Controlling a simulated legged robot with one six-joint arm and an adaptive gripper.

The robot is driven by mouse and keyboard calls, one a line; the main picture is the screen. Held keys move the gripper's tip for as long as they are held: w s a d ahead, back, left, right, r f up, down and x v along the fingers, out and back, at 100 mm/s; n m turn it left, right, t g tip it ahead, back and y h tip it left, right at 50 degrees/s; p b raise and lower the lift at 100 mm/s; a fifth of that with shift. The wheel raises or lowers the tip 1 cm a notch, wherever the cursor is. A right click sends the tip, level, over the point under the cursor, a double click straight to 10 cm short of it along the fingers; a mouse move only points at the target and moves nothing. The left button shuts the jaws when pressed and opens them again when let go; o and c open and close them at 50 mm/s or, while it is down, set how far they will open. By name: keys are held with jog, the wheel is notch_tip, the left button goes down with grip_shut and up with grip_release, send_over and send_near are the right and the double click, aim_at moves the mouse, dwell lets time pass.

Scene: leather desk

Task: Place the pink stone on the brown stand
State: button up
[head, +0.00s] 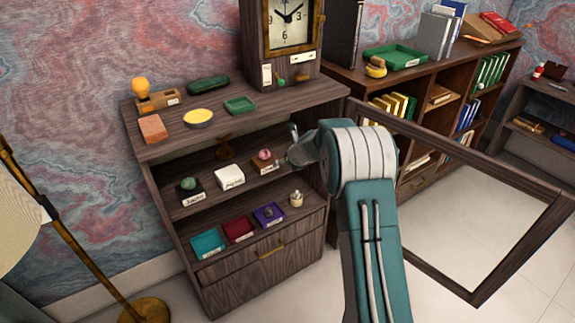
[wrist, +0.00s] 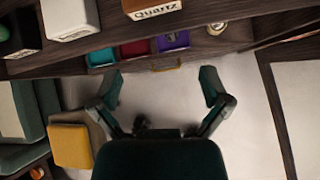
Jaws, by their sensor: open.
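The pink stone (head: 264,154) sits on top of the brown stand (head: 267,166) on the middle shelf of the open cabinet. The brown stand also shows at the top edge of the wrist view (wrist: 150,10), with its label reading "Quartz"; the stone is outside that view. My gripper (head: 293,147) is just right of the stone and stand in the head view, partly hidden by my arm. In the wrist view my gripper (wrist: 164,88) is open, with nothing between its fingers.
Left of the brown stand are a white stand (head: 229,177) and a black stand (head: 189,192) bearing a green stone (head: 188,183). Teal, red and purple trays (head: 208,243) lie on the shelf below. The glass door (head: 470,210) stands open at right.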

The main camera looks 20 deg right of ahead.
jog(key=s+a+r+n+g, duration=0.1)
jog(key=s+a+r+n, duration=0.2)
jog(key=s+r+n, duration=0.6)
jog(key=s+a+r+n, duration=0.3)
jog(key=s+r+n, duration=0.5)
jog(key=s+r, duration=0.25)
jog(key=s+d+n+g+h, duration=0.1)
jog(key=s+n+h, duration=0.2)
jog(key=s+n, duration=1.4)
jog(key=s, duration=1)
jog(key=shift+s+d+r+n, duration=0.2)
jog(key=shift+s+r+n, duration=0.1)
jog(key=shift+r, duration=0.1)
